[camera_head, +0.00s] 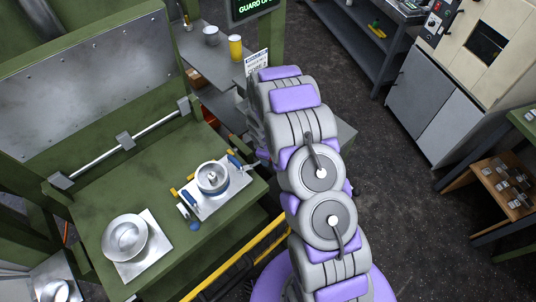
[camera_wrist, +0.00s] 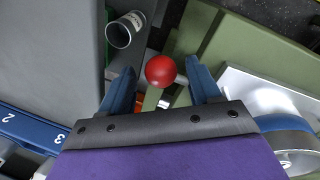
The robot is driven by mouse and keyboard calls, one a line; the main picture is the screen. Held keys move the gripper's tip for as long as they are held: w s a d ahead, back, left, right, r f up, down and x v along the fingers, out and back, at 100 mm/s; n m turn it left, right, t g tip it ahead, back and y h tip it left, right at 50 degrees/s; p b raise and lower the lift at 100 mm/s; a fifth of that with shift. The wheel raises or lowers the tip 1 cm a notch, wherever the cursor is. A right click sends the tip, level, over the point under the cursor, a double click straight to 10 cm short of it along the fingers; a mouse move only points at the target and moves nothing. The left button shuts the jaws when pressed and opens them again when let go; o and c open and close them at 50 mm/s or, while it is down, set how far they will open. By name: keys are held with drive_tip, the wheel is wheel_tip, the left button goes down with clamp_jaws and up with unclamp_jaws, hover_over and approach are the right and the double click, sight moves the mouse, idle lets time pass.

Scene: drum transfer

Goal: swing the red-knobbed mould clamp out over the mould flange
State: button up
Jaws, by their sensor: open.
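The red knob (camera_wrist: 160,70) shows as a round ball in the wrist view, between my gripper's two blue fingers (camera_wrist: 161,66). The gripper is open, with a gap on each side of the knob. A pale green bar (camera_wrist: 151,98) shows just below the knob; the rest of the clamp is hidden by my gripper. The mould (camera_head: 212,178), a round metal piece, sits on a pale plate on the green machine bed in the head view. A silver round part with a blue-grey band (camera_wrist: 284,128) lies right of my gripper in the wrist view. My arm hides the knob in the head view.
A metal bowl (camera_head: 126,238) on a square plate stands left of the mould. A yellow cup (camera_head: 236,48) and a grey cup (camera_head: 211,36) stand on a shelf behind. A yellow rail (camera_head: 238,258) runs along the bed's front.

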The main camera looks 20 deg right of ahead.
wheel_tip(320, 180, up, 17)
drive_tip(key=s+a, duration=0.2)
drive_tip(key=shift+s+p, duration=0.25)
drive_tip(key=shift+p, duration=0.05)
idle(0.6)
